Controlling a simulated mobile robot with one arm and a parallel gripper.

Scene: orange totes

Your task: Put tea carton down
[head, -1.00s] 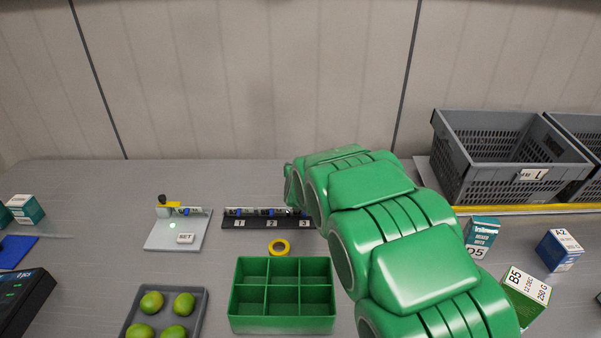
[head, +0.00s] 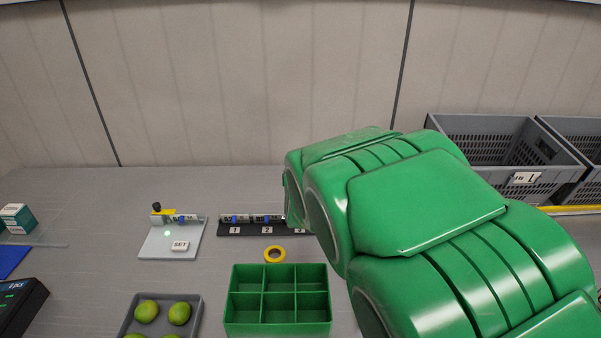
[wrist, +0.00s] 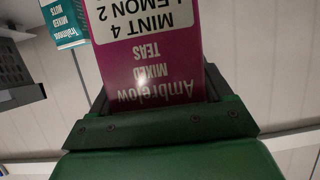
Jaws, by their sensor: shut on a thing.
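The tea carton (wrist: 152,60) is magenta, with "Ambrelow Mixed Teas" and a white label reading "Mint 4 Lemon 2", upside down in the wrist view. My gripper (wrist: 155,98) is shut on it, with dark jaws on both sides of the carton. The carton's far end runs out of the top of the wrist view, so what lies beneath it is hidden. In the head view my green arm fills the right side, and neither my gripper nor the carton shows there.
A green six-compartment tray (head: 278,322) stands at front centre, empty. Left of it is a grey tray (head: 197,312) of limes. Behind lie a yellow tape ring (head: 265,254), a numbered black rack (head: 228,231) and a grey SET plate (head: 158,246). A grey crate (head: 480,150) stands back right. A teal mixed-nuts carton (wrist: 63,22) shows in the wrist view.

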